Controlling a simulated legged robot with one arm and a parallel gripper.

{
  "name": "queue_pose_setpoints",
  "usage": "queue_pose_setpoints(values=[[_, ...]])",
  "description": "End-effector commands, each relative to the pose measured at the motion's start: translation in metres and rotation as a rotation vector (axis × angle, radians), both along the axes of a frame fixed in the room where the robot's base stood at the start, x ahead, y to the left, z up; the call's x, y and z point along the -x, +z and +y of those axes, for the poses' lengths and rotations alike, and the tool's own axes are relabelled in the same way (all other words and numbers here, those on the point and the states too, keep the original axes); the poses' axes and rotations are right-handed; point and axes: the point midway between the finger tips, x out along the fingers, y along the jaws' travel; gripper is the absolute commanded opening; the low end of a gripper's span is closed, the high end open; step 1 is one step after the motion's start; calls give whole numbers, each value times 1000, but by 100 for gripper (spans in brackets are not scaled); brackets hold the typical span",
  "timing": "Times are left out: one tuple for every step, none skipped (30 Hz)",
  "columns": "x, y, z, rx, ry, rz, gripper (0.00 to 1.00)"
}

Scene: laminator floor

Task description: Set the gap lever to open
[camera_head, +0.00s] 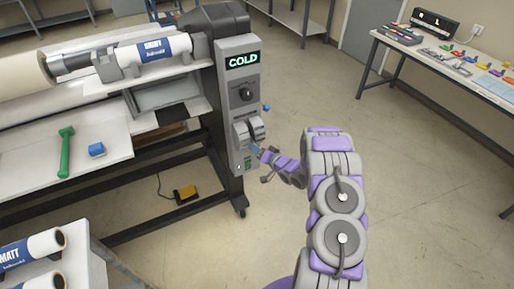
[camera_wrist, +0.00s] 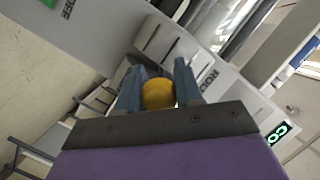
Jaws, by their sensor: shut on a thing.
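The laminator's grey control panel (camera_head: 235,110) stands at the end of the machine, its display reading COLD. My gripper (camera_head: 255,149) reaches the lower part of this panel, beside a grey lever housing (camera_head: 243,132). In the wrist view my gripper (camera_wrist: 158,88) has its two blue-grey fingers on either side of a yellow ball knob (camera_wrist: 158,94) and is shut on it. A partly hidden label beginning with ROL is beside the knob. The lever's shaft is hidden behind the knob and fingers, so its setting cannot be read.
A blue knob (camera_head: 266,107) sticks out of the panel above my gripper. A dark dial (camera_head: 246,93) and a green switch (camera_head: 248,164) are on the panel. A yellow foot pedal (camera_head: 185,193) lies on the floor under the machine. The floor to the right is clear up to a table (camera_head: 440,62).

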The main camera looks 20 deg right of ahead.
Motion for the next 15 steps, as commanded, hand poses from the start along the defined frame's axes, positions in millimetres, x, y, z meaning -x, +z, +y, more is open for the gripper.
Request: queue_pose_setpoints(values=[[-1, 16, 0, 4, 1, 26, 0], [-1, 19, 0, 4, 0, 48, 0], [-1, 22, 0, 6, 0, 77, 0], [-2, 26, 0, 5, 1, 98, 0], [-2, 29, 0, 7, 2, 121, 0], [-3, 32, 0, 9, 1, 153, 0], [-3, 35, 0, 9, 0, 174, 0], [-4, 38, 0, 10, 1, 196, 0], [-5, 41, 0, 12, 0, 228, 0], [-6, 44, -1, 13, 1, 248, 0], [-6, 47, -1, 13, 0, 271, 0], [-7, 49, -1, 15, 0, 304, 0], [-8, 51, 0, 14, 1, 325, 0], [-8, 53, 0, 14, 1, 344, 0], [-8, 54, 0, 12, 0, 341, 0]])
